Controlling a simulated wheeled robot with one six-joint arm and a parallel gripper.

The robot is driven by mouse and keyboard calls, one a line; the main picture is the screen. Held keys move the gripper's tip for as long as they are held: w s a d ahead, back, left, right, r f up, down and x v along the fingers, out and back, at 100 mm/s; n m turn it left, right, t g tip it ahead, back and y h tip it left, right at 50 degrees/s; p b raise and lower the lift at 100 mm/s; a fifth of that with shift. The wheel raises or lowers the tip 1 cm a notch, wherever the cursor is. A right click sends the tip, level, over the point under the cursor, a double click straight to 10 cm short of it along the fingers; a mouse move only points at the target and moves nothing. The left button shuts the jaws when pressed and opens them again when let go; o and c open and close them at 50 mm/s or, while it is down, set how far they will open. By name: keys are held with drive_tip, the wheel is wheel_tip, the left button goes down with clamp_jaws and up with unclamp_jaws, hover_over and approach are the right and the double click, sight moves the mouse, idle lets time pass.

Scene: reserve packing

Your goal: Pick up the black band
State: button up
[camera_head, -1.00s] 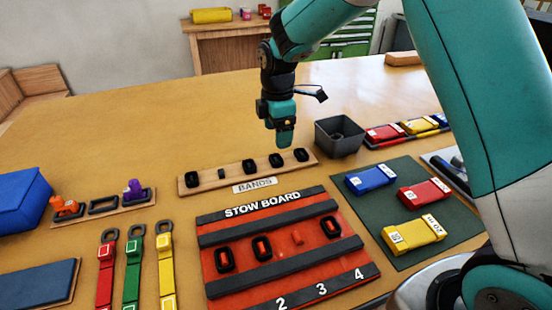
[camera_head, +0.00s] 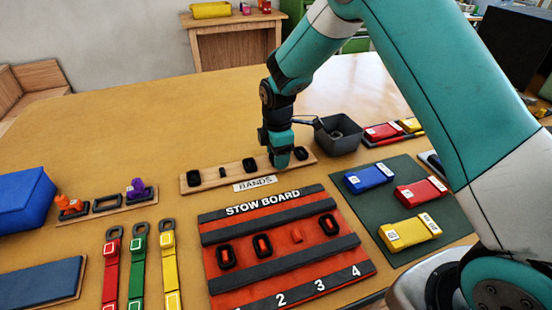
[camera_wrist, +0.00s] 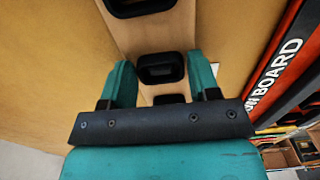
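Black bands sit on the wooden strip labelled BANDS (camera_head: 212,183). One black band (camera_head: 194,179) is at its left end, one (camera_head: 249,166) near the middle, one (camera_head: 301,153) at the right end. My gripper (camera_head: 280,162) is low over the strip, between the middle and right-end bands, hiding that spot. In the wrist view my gripper (camera_wrist: 160,62) is open, with a finger on each side of a black band (camera_wrist: 160,80). Another band (camera_wrist: 140,10) shows at the top, and part of a dark piece (camera_wrist: 168,99) shows below.
The red stow board (camera_head: 222,288) lies in front, with bands around pegs 1, 2 and 4 and a bare peg (camera_head: 297,235) at 3. A grey bin (camera_head: 345,149) stands just right of my gripper. Coloured boxes lie on a green mat (camera_head: 372,213); a blue box (camera_head: 18,200) is far left.

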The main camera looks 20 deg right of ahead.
drive_tip(key=c, duration=0.5)
drive_tip(key=shift+r, duration=0.1)
